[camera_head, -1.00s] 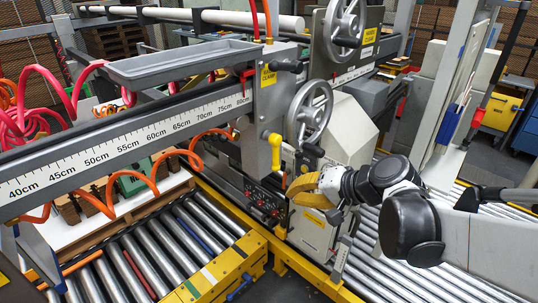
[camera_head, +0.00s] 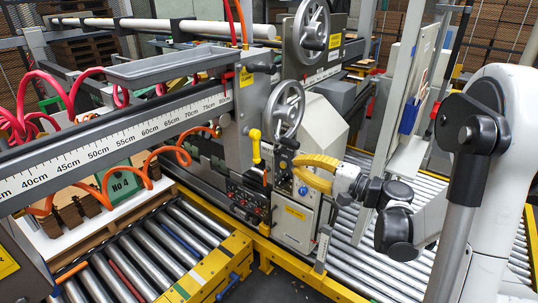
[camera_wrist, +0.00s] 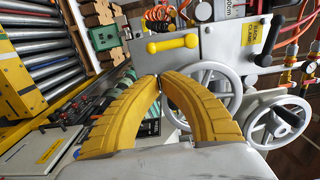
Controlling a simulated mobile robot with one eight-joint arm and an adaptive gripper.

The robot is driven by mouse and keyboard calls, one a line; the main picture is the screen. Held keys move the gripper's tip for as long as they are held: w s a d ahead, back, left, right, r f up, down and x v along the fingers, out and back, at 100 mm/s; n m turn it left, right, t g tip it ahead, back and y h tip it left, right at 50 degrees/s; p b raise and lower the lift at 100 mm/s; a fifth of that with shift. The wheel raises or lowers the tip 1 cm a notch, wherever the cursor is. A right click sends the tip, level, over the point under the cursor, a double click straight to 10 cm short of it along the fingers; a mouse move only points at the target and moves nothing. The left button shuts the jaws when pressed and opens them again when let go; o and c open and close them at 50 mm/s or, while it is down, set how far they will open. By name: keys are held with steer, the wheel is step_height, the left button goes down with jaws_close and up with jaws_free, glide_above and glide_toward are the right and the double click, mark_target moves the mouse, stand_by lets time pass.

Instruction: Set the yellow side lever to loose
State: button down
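The yellow side lever (camera_head: 255,145) hangs roughly upright, knob at the top, on the grey column below the ruler beam's end. In the wrist view the lever (camera_wrist: 172,44) lies across the picture, beyond my fingertips and apart from them. My gripper (camera_head: 295,167) has two curved yellow fingers and is to the right of the lever, in front of the machine's panel. In the wrist view the fingertips of my gripper (camera_wrist: 161,78) meet, with nothing seen between them.
A handwheel (camera_head: 287,108) is just above my gripper, with a second handwheel (camera_head: 311,29) higher up. A black-handled lever (camera_wrist: 252,60) is close to the yellow one. Roller conveyors (camera_head: 150,255) and a yellow rail (camera_head: 300,272) lie below.

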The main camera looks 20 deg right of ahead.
steer(key=b+x, duration=0.2)
steer(key=x, duration=0.8)
steer(key=shift+s+a+f+m+b, duration=0.3)
steer(key=shift+s+a+m, duration=0.2)
steer(key=shift+m, duration=0.5)
steer(key=a+m, duration=0.1)
steer(key=s+a+m, duration=0.1)
steer(key=m, duration=0.1)
steer(key=s+a+m+b, duration=0.1)
steer(key=m, duration=0.1)
steer(key=shift+s+a+r+m+t+p, duration=0.2)
steer(key=shift+s+a+r+m, duration=0.35)
steer(key=shift+m, duration=0.85)
steer(key=shift+s+a+r+m+t+p, duration=0.1)
steer(key=shift+s+a+r+m+p, duration=0.2)
steer(key=shift+a+r+m, duration=0.75)
steer(key=shift+s+a+r+m+t+p, duration=0.1)
steer(key=shift+s+a+m, duration=0.3)
steer(key=shift+m, duration=1.35)
steer(key=shift+s+d, duration=0.1)
steer(key=shift+d, duration=0.05)
